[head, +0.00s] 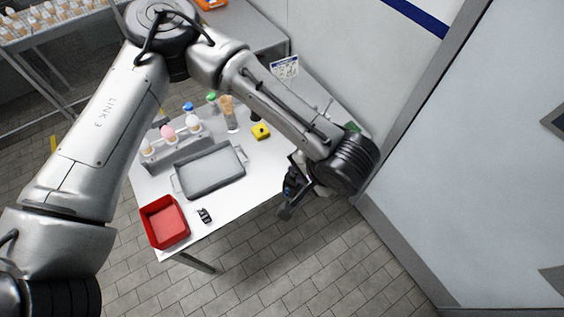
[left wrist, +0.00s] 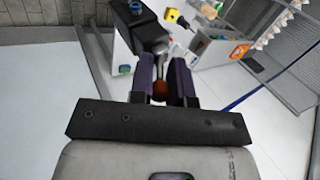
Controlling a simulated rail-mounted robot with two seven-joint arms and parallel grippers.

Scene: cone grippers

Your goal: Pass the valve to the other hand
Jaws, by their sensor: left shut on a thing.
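My left gripper (head: 292,188) hangs beyond the right front edge of the table, with its arm arching over from the left. In the left wrist view, its two dark fingers (left wrist: 163,78) are closed around a small part with a metal stem and a reddish-brown rounded end (left wrist: 159,90). A black block (left wrist: 140,25) lies just past the fingertips and seems joined to this stem; I take the whole for the valve. In the head view the dark block (head: 286,211) shows below the fingers, clear of the table. Its exact shape is partly hidden. My right gripper is in neither view.
The white table (head: 225,212) bears a grey tray (head: 185,190), a red bin (head: 166,237), a small black object (head: 204,215), a yellow block (head: 261,131) and a rack with cones (head: 160,151). A pale wall (head: 450,150) stands at the right. The floor in front is clear.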

